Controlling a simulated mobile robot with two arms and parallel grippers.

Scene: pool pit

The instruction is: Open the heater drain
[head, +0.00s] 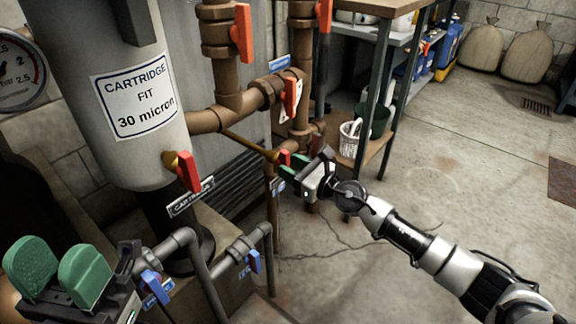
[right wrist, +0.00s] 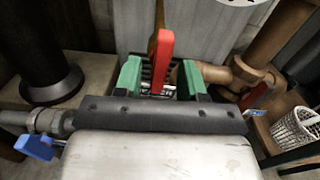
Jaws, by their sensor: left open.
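A red valve handle (head: 284,157) sits on the brown pipework near the middle of the head view. It also shows upright in the right wrist view (right wrist: 161,58). My right gripper (head: 291,166) is at this handle. In the right wrist view its green fingers (right wrist: 162,80) stand on either side of the handle's lower end, with gaps visible, so it is open around it. A small label (head: 278,185) below the handle is too small to read. My left gripper (head: 58,272) is open and empty at the lower left.
A grey cartridge tank (head: 120,150) with another red handle (head: 188,171) stands left. More red handles (head: 242,33) are on the brown pipes above. Blue-handled valves (head: 254,262) sit low in front.

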